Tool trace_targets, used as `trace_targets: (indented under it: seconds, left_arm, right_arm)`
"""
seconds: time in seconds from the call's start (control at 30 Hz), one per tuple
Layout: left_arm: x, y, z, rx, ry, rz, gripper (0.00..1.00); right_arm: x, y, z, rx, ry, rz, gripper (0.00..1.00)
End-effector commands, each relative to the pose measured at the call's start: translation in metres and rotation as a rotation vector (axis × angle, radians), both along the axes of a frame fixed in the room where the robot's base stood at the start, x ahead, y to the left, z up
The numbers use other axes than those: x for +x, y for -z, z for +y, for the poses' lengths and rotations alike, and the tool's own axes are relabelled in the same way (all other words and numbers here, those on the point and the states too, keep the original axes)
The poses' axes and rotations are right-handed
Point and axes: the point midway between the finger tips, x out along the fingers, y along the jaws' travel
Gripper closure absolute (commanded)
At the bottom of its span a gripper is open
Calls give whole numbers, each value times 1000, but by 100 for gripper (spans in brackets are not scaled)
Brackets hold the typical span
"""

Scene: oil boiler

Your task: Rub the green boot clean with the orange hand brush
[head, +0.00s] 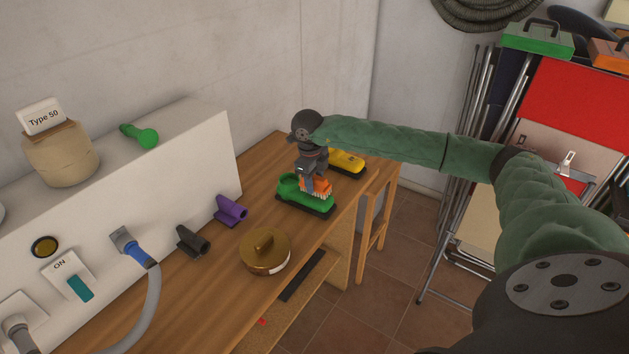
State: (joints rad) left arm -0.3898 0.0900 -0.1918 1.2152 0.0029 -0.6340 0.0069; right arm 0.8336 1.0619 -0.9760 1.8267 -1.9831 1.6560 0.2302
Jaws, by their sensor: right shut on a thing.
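The green boot (291,190) with a dark sole stands on the wooden bench near its far end. The orange hand brush (318,187) is at the boot's right part, bristles pointing down. It seems to touch the boot, but the gripper and brush hide the contact. My right gripper (310,180) points down from above and is shut on the brush. My left gripper is not in view.
A yellow boot (346,161) stands just behind the green one. A brass lid (265,250), a purple clip (231,209) and a dark clip (192,241) are nearer on the bench (215,280). The white boiler (190,150) borders the left. Folded chairs (480,180) stand right.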

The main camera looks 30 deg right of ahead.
Motion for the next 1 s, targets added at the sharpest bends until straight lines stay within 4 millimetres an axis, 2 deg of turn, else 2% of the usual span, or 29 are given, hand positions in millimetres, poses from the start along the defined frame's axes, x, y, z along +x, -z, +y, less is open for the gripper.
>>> trace_targets:
  seconds: [1.0]
  left_arm:
    - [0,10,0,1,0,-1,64]
  right_arm:
    - [0,12,0,0,0,0,78]
